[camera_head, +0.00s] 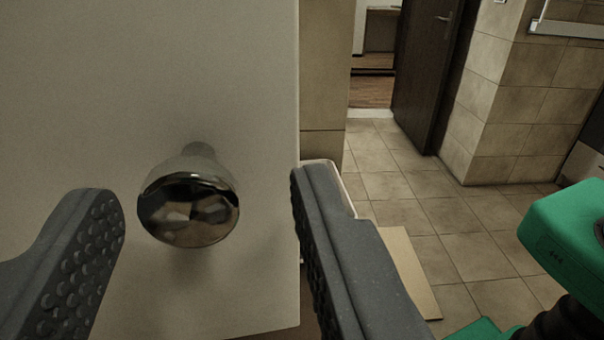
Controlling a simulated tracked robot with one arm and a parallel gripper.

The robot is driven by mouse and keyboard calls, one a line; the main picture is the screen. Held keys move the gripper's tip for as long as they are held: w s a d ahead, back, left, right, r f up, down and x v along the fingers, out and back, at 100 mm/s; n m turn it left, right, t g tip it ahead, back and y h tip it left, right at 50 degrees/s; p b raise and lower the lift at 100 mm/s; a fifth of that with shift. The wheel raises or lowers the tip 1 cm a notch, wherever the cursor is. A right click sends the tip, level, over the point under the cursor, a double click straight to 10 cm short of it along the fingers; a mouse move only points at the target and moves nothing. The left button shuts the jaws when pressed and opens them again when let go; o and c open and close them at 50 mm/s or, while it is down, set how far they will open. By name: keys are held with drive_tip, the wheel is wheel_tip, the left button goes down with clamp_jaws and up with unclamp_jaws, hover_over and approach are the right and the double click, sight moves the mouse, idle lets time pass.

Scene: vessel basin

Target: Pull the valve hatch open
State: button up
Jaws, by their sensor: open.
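The hatch (80,90) is a flat, pale panel that fills the left half of the view. Its right edge runs almost straight down near the middle of the picture. A round, shiny metal knob (188,205) on a short stem sticks out from the panel towards me. My gripper (205,210) is open, with one dark grey studded finger on each side of the knob. The knob shows between the fingers, with a gap on both sides; the gap is wider on the right. Neither finger appears to touch it.
To the right is a tiled floor (400,185) with free room. A dark door (425,70) stands open at the back, beside a tiled wall (490,110). A flat tan board (408,270) lies behind the right finger. A green and black object (570,235) is at the lower right.

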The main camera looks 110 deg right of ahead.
sight(246, 78)
drive_tip(key=shift+w, duration=0.1)
drive_tip(key=shift+r, duration=0.3)
wheel_tip(246, 78, up, 3)
drive_tip(key=p, duration=0.3)
drive_tip(key=shift+r, duration=0.1)
drive_tip(key=shift+s+f+b, duration=0.4)
drive_tip(key=shift+b, duration=0.2)
drive_tip(key=shift+s+a+b, duration=0.1)
drive_tip(key=shift+s+b, duration=0.25)
drive_tip(key=shift+s, duration=0.15)
drive_tip(key=s+r+b, duration=0.1)
drive_tip(key=s+b, duration=0.3)
drive_tip(key=s, duration=1)
drive_tip(key=shift+s+a+r, duration=0.15)
drive_tip(key=shift+s+r, duration=0.05)
drive_tip(key=shift+r, duration=0.15)
